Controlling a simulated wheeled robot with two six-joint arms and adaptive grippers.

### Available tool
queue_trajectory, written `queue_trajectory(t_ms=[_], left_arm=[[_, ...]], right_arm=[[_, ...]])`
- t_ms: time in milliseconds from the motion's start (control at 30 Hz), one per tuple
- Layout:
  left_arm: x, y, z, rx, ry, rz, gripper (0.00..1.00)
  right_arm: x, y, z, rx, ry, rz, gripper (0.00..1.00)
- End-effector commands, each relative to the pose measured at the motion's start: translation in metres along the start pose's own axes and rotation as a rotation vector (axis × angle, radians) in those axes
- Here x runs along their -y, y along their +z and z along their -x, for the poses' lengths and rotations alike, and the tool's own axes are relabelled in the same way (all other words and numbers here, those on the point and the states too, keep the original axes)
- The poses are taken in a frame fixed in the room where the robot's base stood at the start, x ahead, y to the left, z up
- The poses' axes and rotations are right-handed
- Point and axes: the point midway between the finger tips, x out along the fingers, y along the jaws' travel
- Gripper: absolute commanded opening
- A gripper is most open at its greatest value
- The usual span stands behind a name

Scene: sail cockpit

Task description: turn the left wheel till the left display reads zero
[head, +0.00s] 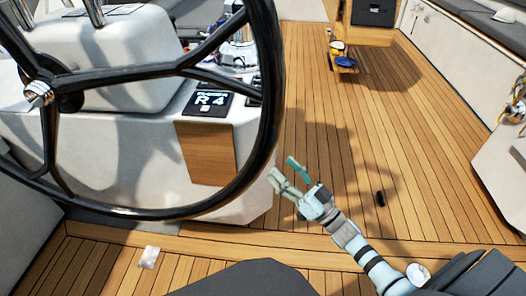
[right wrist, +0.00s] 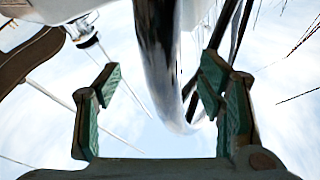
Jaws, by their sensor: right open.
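The left wheel (head: 275,75), a large black ring with spokes and a shiny hub, fills the left of the head view. A dark display (head: 208,103) on the white console behind it reads "R 4". My right gripper (head: 284,170) is open and empty, just right of the wheel's lower right rim. In the right wrist view, my open jaws (right wrist: 160,98) have green pads, and a glossy dark curved bar (right wrist: 158,45), apparently the wheel rim, shows between and beyond them. I cannot tell whether they touch it. My left gripper is not in view.
The white console (head: 240,200) stands behind the wheel. The teak deck (head: 340,140) is open to the right. A wooden table (head: 362,30) stands farther back.

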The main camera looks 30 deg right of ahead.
Motion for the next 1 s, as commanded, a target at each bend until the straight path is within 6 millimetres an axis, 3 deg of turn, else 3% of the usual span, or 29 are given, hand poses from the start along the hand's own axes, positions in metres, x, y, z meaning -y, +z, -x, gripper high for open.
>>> queue_trajectory(t_ms=[100, 300, 433, 700, 1000], left_arm=[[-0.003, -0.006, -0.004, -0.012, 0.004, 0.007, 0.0], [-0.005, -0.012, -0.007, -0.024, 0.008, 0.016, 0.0], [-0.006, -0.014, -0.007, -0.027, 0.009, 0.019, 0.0], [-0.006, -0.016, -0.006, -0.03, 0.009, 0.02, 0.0], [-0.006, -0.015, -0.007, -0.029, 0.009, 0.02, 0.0]], right_arm=[[0.0, 0.0, -0.035, -0.006, 0.0, 0.001, 0.62], [-0.001, 0.001, -0.074, -0.002, 0.002, 0.0, 0.62], [-0.001, 0.001, -0.085, 0.0, 0.003, 0.0, 0.62], [-0.001, 0.001, -0.087, 0.002, 0.004, 0.0, 0.62], [-0.001, 0.001, -0.086, 0.002, 0.005, 0.0, 0.14]])
